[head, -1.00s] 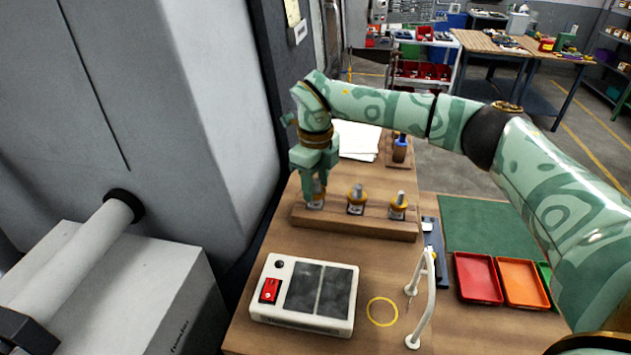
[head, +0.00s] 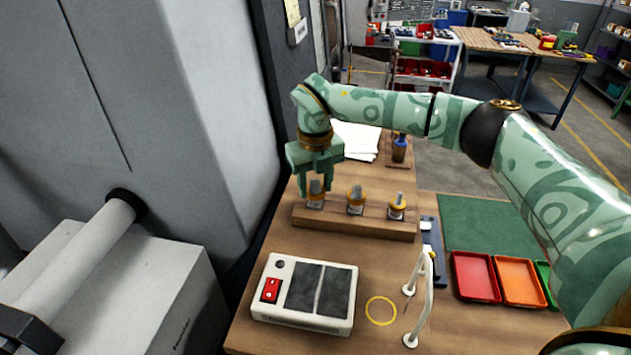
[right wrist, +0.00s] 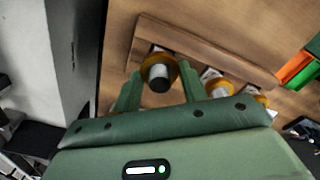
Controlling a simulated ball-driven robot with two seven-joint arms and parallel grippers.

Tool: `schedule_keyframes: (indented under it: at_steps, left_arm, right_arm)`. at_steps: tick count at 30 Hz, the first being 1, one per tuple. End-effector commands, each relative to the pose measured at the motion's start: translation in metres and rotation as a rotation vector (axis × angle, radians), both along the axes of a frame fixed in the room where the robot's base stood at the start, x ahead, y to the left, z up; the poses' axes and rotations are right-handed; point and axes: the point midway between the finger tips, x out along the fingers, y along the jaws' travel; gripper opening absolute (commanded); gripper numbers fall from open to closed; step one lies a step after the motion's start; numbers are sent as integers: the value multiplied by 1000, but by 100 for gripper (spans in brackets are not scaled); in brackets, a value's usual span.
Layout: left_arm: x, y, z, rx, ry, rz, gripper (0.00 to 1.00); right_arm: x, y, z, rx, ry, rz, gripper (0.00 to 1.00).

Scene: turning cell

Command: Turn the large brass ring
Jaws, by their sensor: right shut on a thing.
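Three upright grey pegs with brass rings stand in a row on a wooden block. The leftmost brass ring (head: 316,199) is between the fingers of my right gripper (head: 316,190). In the right wrist view this ring (right wrist: 158,70) looks the largest, with a dark-tipped peg rising through it. The right gripper (right wrist: 159,88) points down, shut on this ring, one finger on each side. The middle ring (head: 356,201) and the right ring (head: 397,207) stand free. My left gripper is not in view.
The wooden block (head: 350,224) lies on the bench. In front are a white box with dark panels (head: 302,318), a yellow circle (head: 381,311) and a white arched handle (head: 424,295). Red (head: 474,278) and orange (head: 520,283) trays lie right. A grey machine wall (head: 200,90) rises left.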

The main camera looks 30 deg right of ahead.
Motion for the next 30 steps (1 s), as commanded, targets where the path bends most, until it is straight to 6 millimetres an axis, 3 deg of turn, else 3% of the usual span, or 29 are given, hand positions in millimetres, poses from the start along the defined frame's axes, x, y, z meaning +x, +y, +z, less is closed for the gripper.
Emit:
schedule_keyframes:
  at_steps: [9,24,25,27,30]
  left_arm:
    - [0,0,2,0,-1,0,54]
    - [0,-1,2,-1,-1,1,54]
    - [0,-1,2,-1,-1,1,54]
    - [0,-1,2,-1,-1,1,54]
    - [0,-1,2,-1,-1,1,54]
  right_arm:
    - [1,0,2,1,-5,-120,20]
    - [1,0,2,1,-5,-141,20]
    - [1,0,2,1,-5,-141,45]
    - [1,0,2,1,-5,-141,64]
    - [1,0,1,1,-4,-141,65]
